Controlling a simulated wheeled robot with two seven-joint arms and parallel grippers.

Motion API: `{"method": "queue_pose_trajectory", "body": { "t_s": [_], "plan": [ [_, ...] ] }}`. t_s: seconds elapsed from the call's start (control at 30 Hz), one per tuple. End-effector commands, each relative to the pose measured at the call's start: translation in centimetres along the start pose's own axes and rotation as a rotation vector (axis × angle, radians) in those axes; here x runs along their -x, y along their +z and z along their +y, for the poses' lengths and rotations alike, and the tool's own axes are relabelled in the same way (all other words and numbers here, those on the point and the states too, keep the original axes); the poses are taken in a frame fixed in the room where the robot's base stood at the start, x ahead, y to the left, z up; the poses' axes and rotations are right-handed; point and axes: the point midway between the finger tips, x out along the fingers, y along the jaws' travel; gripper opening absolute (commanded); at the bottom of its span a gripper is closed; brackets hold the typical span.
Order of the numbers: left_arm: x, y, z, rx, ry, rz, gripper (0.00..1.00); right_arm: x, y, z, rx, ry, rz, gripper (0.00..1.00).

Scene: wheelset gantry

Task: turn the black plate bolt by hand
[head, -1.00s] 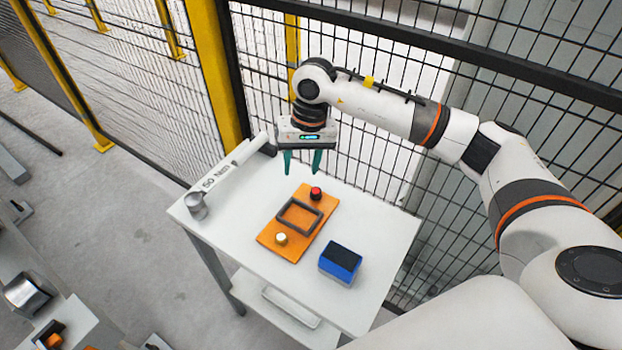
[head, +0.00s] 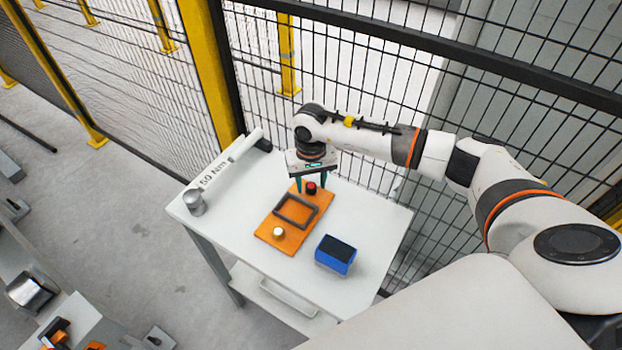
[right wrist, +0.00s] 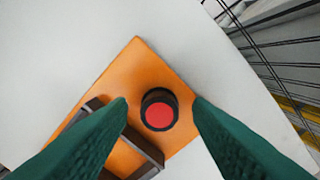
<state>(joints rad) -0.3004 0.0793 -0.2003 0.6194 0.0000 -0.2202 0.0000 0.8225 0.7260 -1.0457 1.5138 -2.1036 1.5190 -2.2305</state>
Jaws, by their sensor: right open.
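The black plate bolt, a short black cylinder with a red top (head: 310,188), stands on the far end of the orange plate (head: 268,234). In the right wrist view the bolt (right wrist: 159,114) lies between my two green fingers, with a gap on each side. My right gripper (head: 311,183) is open and empty and points down over the far end of the plate. It also shows in the right wrist view (right wrist: 160,101). I cannot tell whether the fingertips are level with the bolt. My left gripper is not in view.
A dark rectangular frame (head: 278,204) and a white-topped knob (head: 278,232) are on the plate. A blue box (head: 334,261) stands to the right on the white table (head: 378,215). A torque wrench marked 50 Nm (head: 230,160) and a metal cylinder (head: 194,203) are at left. Mesh fencing stands behind.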

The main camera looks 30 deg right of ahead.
Motion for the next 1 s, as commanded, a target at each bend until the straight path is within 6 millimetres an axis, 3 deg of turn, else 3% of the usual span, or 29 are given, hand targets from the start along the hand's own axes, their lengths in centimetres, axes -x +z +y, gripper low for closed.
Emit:
{"method": "queue_pose_trajectory", "body": {
  "t_s": [0.3,0.57,1.0],
  "plan": [
    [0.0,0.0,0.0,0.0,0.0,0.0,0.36,-0.3,0.0,0.0,0.001,0.001,0.0,0.45],
    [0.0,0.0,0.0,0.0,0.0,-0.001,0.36,-0.2,0.0,0.0,0.001,0.001,0.0,0.02],
    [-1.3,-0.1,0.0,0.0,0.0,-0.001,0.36,-0.5,0.0,0.1,-0.099,0.001,0.0,0.01]
  ]
}}
